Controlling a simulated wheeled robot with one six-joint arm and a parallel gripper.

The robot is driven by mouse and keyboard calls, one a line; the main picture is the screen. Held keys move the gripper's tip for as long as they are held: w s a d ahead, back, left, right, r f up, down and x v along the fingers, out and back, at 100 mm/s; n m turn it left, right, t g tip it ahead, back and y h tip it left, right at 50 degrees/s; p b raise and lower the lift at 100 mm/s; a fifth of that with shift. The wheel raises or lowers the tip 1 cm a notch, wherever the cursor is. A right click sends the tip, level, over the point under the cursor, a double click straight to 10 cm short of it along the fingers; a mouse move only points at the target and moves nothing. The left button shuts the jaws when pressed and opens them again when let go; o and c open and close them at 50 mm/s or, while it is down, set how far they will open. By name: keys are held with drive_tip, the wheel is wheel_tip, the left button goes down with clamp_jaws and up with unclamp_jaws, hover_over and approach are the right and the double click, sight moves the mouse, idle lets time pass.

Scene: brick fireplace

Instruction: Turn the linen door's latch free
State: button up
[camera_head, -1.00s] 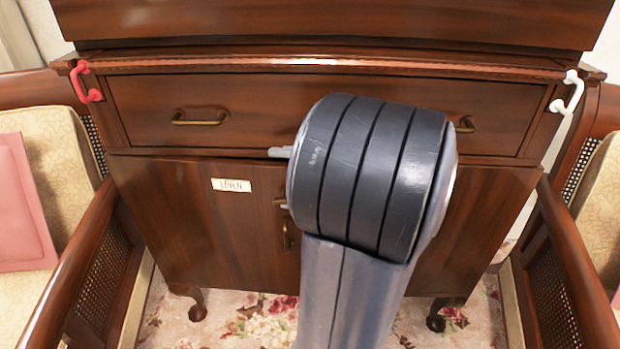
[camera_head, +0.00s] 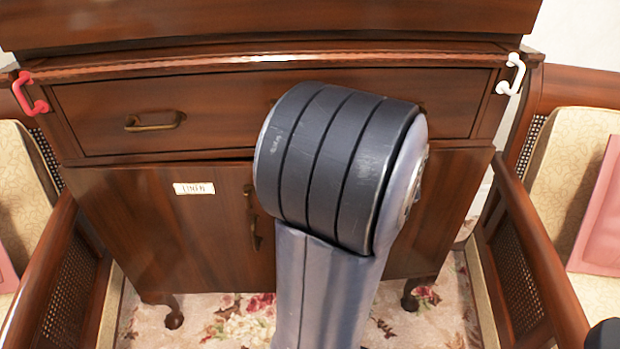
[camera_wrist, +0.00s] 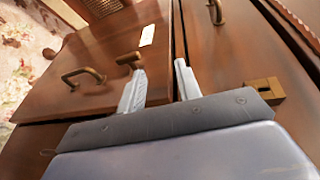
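The linen door (camera_head: 195,235), with a white label (camera_head: 194,188) reading LINEN, is the left door of a dark wooden cabinet; it also shows in the wrist view (camera_wrist: 110,45). A small brown latch (camera_wrist: 129,60) sits near the door's upper edge, close to the brass door handle (camera_wrist: 83,77). My gripper (camera_wrist: 160,80) is open, its two grey fingers apart. The left finger's tip is at or very near the latch; contact is unclear. The right finger is beside the gap below the drawer. In the head view my arm hides the gripper.
A drawer (camera_head: 220,110) with brass handles lies above the doors; a brass plate (camera_wrist: 266,90) is on its front. A red hook (camera_head: 30,92) and a white hook (camera_head: 511,74) are at the cabinet's upper corners. Armchairs with cane sides (camera_head: 515,275) flank the cabinet.

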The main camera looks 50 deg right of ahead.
drive_tip(key=shift+p+v, duration=0.35)
drive_tip(key=shift+v, duration=2.1)
drive_tip(key=shift+a, duration=0.15)
